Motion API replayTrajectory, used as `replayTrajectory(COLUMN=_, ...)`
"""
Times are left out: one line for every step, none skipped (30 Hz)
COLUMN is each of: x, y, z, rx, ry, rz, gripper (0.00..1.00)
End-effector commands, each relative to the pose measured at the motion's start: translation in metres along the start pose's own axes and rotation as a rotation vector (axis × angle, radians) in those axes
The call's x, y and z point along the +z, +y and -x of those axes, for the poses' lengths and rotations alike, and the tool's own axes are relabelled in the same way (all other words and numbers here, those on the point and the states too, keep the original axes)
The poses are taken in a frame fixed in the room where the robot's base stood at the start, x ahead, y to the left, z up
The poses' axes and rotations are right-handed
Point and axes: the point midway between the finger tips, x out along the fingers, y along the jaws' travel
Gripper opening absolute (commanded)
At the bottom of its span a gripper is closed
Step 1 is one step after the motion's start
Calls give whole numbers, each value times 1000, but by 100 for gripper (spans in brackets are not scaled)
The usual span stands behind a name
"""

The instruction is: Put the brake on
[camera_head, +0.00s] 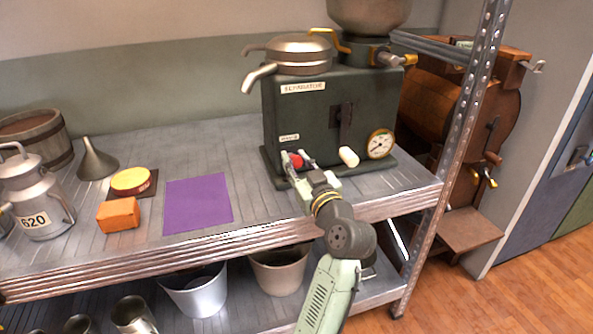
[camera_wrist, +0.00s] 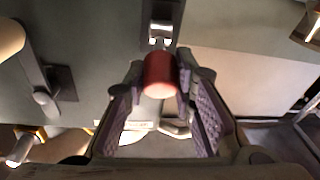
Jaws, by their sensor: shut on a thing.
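The grey-green machine (camera_head: 320,104) stands on the shelf, with a pale bowl spout and a round gauge (camera_head: 380,143) on its front. A red knob (camera_head: 294,159) sticks out low on its front; in the wrist view the red knob (camera_wrist: 159,72) sits between my fingers, in front of a dark slotted plate (camera_wrist: 161,20). My gripper (camera_head: 308,168) is shut on the red knob. A cream-coloured handle knob (camera_head: 348,156) on a dark crank is to the right of it, apart from my gripper. The knob's shaft is mostly hidden.
A purple mat (camera_head: 198,202) lies left of the machine. An orange block (camera_head: 118,215), a yellow-topped tin (camera_head: 131,180), a funnel (camera_head: 97,160) and a milk can (camera_head: 36,190) stand further left. A metal shelf post (camera_head: 455,140) rises at right.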

Motion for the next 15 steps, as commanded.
replayTrajectory(x=11, y=-2, z=2, rx=2, ry=25, rz=4, gripper=0)
replayTrajectory(x=12, y=-3, z=2, rx=3, ry=38, rz=5, gripper=0)
replayTrajectory(x=12, y=-2, z=2, rx=6, ry=56, rz=7, gripper=0)
replayTrajectory(x=13, y=-2, z=3, rx=8, ry=69, rz=8, gripper=0)
replayTrajectory(x=13, y=-3, z=3, rx=9, ry=81, rz=9, gripper=0)
replayTrajectory(x=13, y=-3, z=3, rx=11, ry=98, rz=11, gripper=0)
replayTrajectory(x=13, y=-3, z=3, rx=12, ry=108, rz=12, gripper=0)
replayTrajectory(x=13, y=-3, z=3, rx=13, ry=117, rz=13, gripper=0)
replayTrajectory(x=13, y=-3, z=3, rx=15, ry=128, rz=13, gripper=0)
replayTrajectory(x=13, y=-3, z=4, rx=16, ry=136, rz=13, gripper=0)
replayTrajectory(x=12, y=-3, z=4, rx=17, ry=142, rz=14, gripper=0)
replayTrajectory(x=12, y=-3, z=4, rx=17, ry=148, rz=14, gripper=0)
replayTrajectory(x=11, y=-3, z=4, rx=17, ry=151, rz=14, gripper=0)
replayTrajectory(x=10, y=-3, z=4, rx=17, ry=154, rz=14, gripper=0)
replayTrajectory(x=10, y=-3, z=4, rx=17, ry=155, rz=14, gripper=0)
